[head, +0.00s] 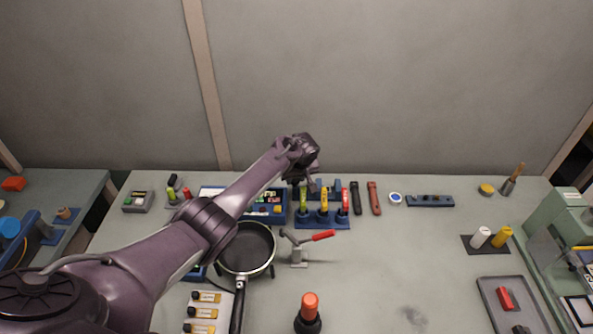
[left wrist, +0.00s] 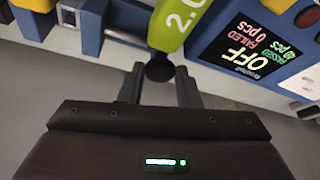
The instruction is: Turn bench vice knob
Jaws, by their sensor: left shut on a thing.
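My left gripper (head: 301,183) is at the back of the bench, just behind a row of coloured screwdrivers in a blue rack (head: 322,223). In the left wrist view its two dark fingers (left wrist: 159,88) are on either side of a black round knob (left wrist: 159,70) and shut on it. The knob shows at the end of a green tool body (left wrist: 181,22) marked 2.0; I cannot tell whether it belongs to that tool or to a vice. No bench vice is clearly made out; small blue parts (head: 328,184) behind the rack are partly hidden. My right gripper is not in view.
A black pan (head: 246,252) and a clamp with a red handle (head: 320,236) stand in front of the rack. A panel with a lit screen (left wrist: 250,47) is close to the fingers. Dark and red tools (head: 373,197) lie right of the rack.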

